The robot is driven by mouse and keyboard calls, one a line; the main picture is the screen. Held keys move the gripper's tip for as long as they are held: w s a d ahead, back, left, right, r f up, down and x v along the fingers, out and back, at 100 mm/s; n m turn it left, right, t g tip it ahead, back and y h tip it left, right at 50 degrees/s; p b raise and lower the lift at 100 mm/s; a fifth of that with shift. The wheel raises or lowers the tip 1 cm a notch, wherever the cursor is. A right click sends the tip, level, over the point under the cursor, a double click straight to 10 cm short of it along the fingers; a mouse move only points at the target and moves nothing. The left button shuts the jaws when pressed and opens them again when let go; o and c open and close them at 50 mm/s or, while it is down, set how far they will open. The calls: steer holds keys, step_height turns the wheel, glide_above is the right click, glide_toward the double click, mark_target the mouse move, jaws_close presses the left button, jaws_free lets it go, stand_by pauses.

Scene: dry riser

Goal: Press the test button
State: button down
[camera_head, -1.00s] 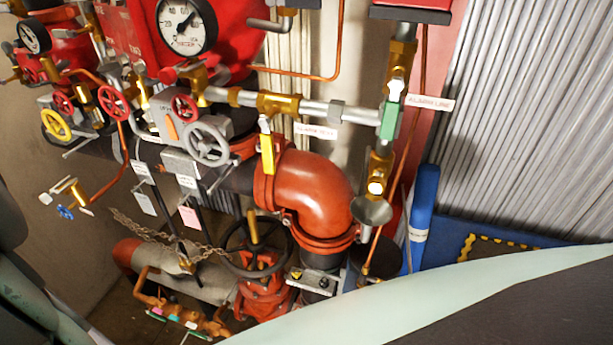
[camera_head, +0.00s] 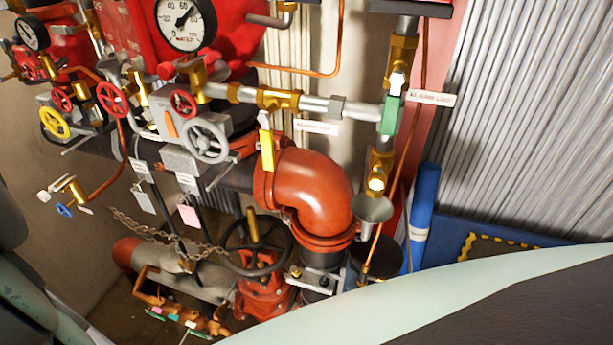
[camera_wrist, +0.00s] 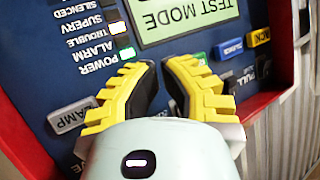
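The wrist view shows a blue control panel (camera_wrist: 50,65) in a red housing, upside down. Its lit green display (camera_wrist: 180,20) reads TEST MODE. My gripper (camera_wrist: 164,66) has yellow ridged fingers with dark pads, with a narrow empty gap between the tips. The fingers are in front of the panel just past the display; I cannot tell whether they touch it. A grey button (camera_wrist: 72,116) marked LAMP is beside the left finger. No button labelled TEST is readable; my gripper hides part of the panel. The head view does not show the gripper.
Lit indicators for power and trouble sit near the fingers. A blue button (camera_wrist: 229,48) and a yellow button (camera_wrist: 258,37) are right of the fingers. The head view shows red piping (camera_head: 310,190), a gauge (camera_head: 185,22), valves (camera_head: 205,140) and a corrugated wall (camera_head: 540,110).

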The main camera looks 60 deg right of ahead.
steer(key=shift+w, duration=0.25)
steer(key=shift+s, duration=0.15)
stand_by(0.4)
steer(key=shift+s+d, duration=0.25)
steer(key=shift+s, duration=0.5)
steer(key=s, duration=0.2)
steer(key=s+d+b, duration=0.1)
steer(key=s, duration=0.1)
steer(key=shift+s+d, duration=0.2)
steer(key=shift+s, duration=0.2)
stand_by(0.5)
